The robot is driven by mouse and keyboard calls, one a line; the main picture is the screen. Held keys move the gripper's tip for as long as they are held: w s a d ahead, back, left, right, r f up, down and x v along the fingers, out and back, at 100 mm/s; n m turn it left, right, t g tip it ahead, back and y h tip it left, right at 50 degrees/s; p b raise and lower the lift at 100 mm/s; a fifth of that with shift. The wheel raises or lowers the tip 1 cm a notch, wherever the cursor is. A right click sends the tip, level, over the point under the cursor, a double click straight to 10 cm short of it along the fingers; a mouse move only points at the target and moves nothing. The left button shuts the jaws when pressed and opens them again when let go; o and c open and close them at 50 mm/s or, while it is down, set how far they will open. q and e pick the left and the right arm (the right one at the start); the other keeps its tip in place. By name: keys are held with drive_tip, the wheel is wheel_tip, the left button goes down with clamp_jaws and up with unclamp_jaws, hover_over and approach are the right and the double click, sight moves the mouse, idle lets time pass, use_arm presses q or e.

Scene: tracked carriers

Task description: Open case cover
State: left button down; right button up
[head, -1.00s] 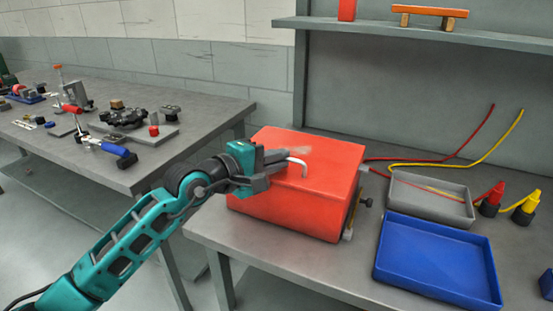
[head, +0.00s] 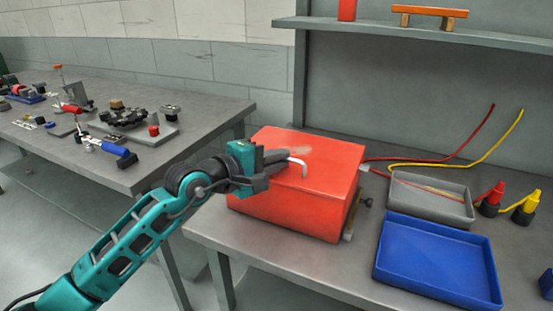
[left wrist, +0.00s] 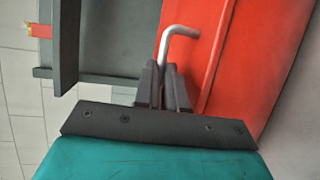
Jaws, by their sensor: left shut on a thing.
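The red case (head: 300,202) stands on the grey workbench with its cover (head: 325,160) down. A bent silver handle (head: 304,168) shows on the cover, beside my left fingertips. My left gripper (head: 277,160) reaches over the left part of the cover. In the left wrist view my gripper (left wrist: 165,85) is shut on the silver handle (left wrist: 176,36), whose bent end sticks out past the fingers. The red case surface (left wrist: 260,60) lies behind and to the right there. My right gripper is in neither view.
A blue tray (head: 437,258) and a grey tray (head: 432,200) sit right of the case. A shelf (head: 400,31) hangs above. Another table (head: 60,150) with tools is at left.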

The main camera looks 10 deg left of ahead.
use_arm(q)
drive_tip(key=shift+w+r+p, duration=0.1)
drive_tip(key=shift+r+p, duration=0.6)
drive_tip(key=r+p, duration=0.1)
drive_tip(key=w+r+g+p, duration=0.1)
drive_tip(key=r, duration=0.1)
drive_tip(key=shift+d, duration=0.1)
drive_tip(key=w+d+r+b, duration=0.1)
drive_tip(key=w+r, duration=0.4)
drive_tip(key=r, duration=0.2)
drive_tip(key=shift+d, duration=0.35)
drive_tip(key=shift+r, duration=0.1)
